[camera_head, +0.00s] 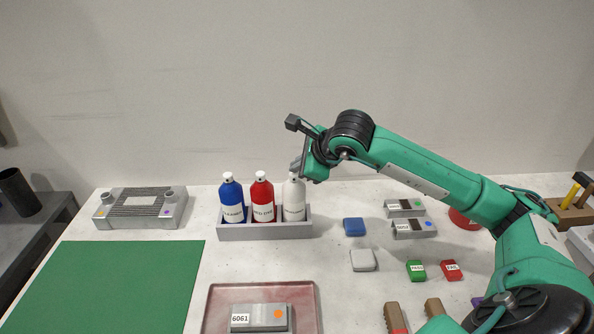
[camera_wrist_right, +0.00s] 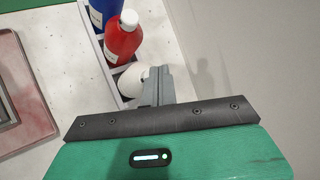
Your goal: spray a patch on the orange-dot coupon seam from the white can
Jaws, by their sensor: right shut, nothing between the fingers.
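The white can (camera_head: 293,202) stands upright at the right end of the grey rack (camera_head: 265,231), beside the red can (camera_head: 262,200) and the blue can (camera_head: 231,201). My right gripper (camera_head: 299,166) is shut and empty at the top of the white can. In the right wrist view the shut fingers (camera_wrist_right: 159,86) cover part of the white can (camera_wrist_right: 133,80); I cannot tell whether they touch it. The orange-dot coupon (camera_head: 258,317), labelled 6061, lies in the reddish tray (camera_head: 217,295) at the front. My left gripper is not in view.
A grey jig block (camera_head: 141,217) and a green mat (camera_head: 110,285) are at the left. Blue (camera_head: 354,227) and white (camera_head: 363,261) blocks, two more coupons (camera_head: 404,208), and green (camera_head: 416,270) and red (camera_head: 451,270) tags lie right of the rack.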

